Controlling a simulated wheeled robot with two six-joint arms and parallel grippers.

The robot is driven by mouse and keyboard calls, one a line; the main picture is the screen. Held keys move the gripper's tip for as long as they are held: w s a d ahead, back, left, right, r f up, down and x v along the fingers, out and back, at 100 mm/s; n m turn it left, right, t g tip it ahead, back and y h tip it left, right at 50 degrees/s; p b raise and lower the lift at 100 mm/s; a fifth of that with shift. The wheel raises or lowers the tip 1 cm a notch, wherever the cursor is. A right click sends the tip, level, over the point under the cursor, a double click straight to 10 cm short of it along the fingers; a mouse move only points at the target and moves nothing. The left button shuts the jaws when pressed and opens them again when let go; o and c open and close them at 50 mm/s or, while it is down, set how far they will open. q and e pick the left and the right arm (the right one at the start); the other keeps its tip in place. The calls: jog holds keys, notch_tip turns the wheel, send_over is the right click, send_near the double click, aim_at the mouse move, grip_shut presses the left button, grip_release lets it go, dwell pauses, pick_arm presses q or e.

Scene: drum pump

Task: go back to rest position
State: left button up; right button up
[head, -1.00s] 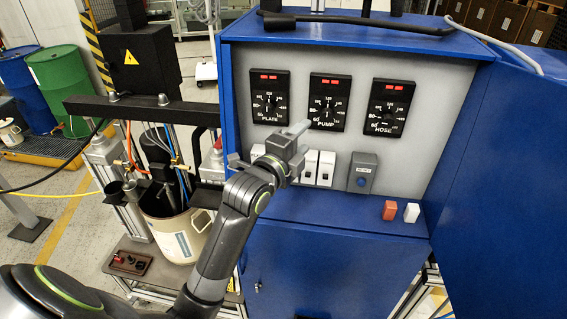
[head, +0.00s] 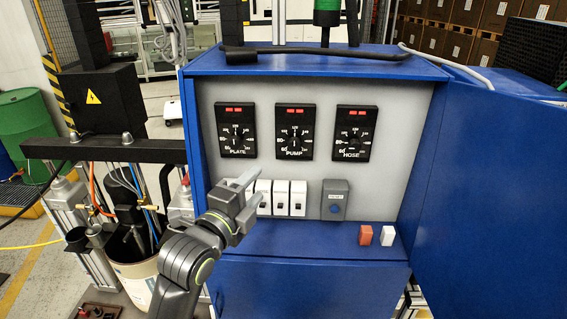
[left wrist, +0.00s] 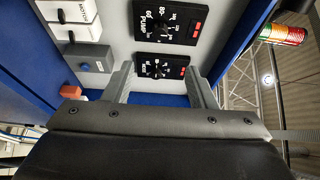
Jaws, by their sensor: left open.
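My left gripper (head: 238,200) is open and empty in the head view, in front of the lower left of the control panel (head: 410,130), by the left end of the white switches. Its two fingers (left wrist: 160,88) stand apart in the left wrist view, with a dial and panel surface seen between them. Three black dials, PLATE (head: 237,130), PUMP (head: 295,132) and HOSE (head: 355,133), sit above on the panel. A row of white switches (head: 280,197) and a grey box with a blue button (head: 335,200) sit below. My right gripper is not in view.
The blue cabinet's open door (head: 485,190) stands at the right. An orange block (head: 366,235) and a white block (head: 388,235) are on the cabinet ledge. A drum (head: 135,277) stands under the pump frame (head: 105,150) at left. A black bar (head: 330,53) lies on top.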

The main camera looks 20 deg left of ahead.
pick_arm(q)
jog(key=s+a+f+n+g+y, duration=0.1)
jog(key=s+f+n+g, duration=0.15)
jog(key=f, duration=0.35)
jog(key=s+a+f+n+g+y, duration=0.1)
jog(key=s+a+f+n+g, duration=0.15)
jog(key=f, duration=0.25)
jog(key=s+a+f+n+g+y, duration=0.15)
jog(key=s+f+n+g, duration=0.35)
jog(key=s+f+n, duration=0.5)
jog(key=s+a+f+n+g, duration=0.2)
jog(key=s+f+n+g, duration=0.25)
jog(key=s+f, duration=0.65)
notch_tip(320, 180, down, 24)
jog(key=s+a+b, duration=0.2)
jog(key=b, duration=0.2)
jog(key=s+f+g+b, duration=0.1)
jog(key=s+f+b, duration=0.1)
jog(key=s+f, duration=0.5)
jog(key=s+d+f+g+b, duration=0.1)
jog(key=s+f+b, duration=0.1)
jog(key=s+f, duration=0.6)
notch_tip(320, 180, down, 7)
jog(key=shift+s+d+r+h, duration=0.15)
jog(key=shift+s+d+h, duration=0.1)
jog(key=shift+s+h, duration=0.1)
jog(key=shift+w, duration=0.1)
